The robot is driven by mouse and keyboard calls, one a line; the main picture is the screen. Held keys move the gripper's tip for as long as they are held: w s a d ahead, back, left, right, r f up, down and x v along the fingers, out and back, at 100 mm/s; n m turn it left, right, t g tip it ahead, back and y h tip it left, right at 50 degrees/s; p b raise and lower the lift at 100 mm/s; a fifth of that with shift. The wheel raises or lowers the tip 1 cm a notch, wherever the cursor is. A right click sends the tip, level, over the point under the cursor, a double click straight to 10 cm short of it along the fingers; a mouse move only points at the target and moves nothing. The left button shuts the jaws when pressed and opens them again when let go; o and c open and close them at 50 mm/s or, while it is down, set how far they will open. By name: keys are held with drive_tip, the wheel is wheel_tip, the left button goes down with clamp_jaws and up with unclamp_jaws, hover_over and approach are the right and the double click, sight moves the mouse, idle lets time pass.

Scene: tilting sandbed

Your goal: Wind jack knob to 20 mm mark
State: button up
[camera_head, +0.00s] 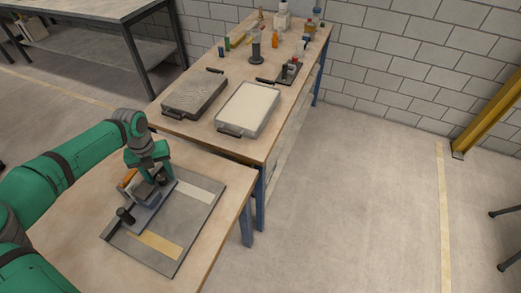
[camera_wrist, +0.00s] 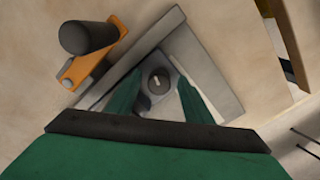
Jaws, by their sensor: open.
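My gripper (camera_head: 150,170) is over the grey tilting bed unit (camera_head: 200,215) on the near table. In the wrist view its two green fingers (camera_wrist: 159,76) are open, one on each side of a round dark knob (camera_wrist: 160,82) with a pale mark on its top. I cannot tell whether the fingers touch the knob. An orange crank arm (camera_wrist: 88,68) with a black cylindrical grip (camera_wrist: 90,38) lies to the upper left of the fingers; the orange part also shows beside my gripper in the head view (camera_head: 127,178). No millimetre scale or 20 mm mark is readable.
Two trays, one grey (camera_head: 195,94) and one pale (camera_head: 248,108), sit on the long table behind. Bottles and small tools stand farther back. The near table's right edge is close to the unit.

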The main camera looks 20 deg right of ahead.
sight(163, 176)
drive_tip(key=n, duration=0.4)
drive_tip(key=shift+n, duration=0.3)
drive_tip(key=n, duration=0.3)
drive_tip(key=shift+n, duration=0.4)
drive_tip(key=n, duration=0.4)
drive_tip(key=shift+n, duration=0.3)
drive_tip(key=n, duration=0.3)
drive_tip(key=shift+n, duration=0.4)
wheel_tip(163, 176, up, 11)
drive_tip(key=s+d+m+h, duration=0.1)
drive_tip(key=d+m+h, duration=0.1)
drive_tip(key=d, duration=0.9)
drive_tip(key=s+d+f+m+g+h, duration=0.1)
drive_tip(key=d+h, duration=0.3)
drive_tip(key=d, duration=0.7)
drive_tip(key=s+d+f+m+h, duration=0.1)
drive_tip(key=s+d+m+h, duration=0.2)
drive_tip(key=d, duration=0.9)
drive_tip(key=shift+f, duration=0.2)
drive_tip(key=shift+d, duration=0.1)
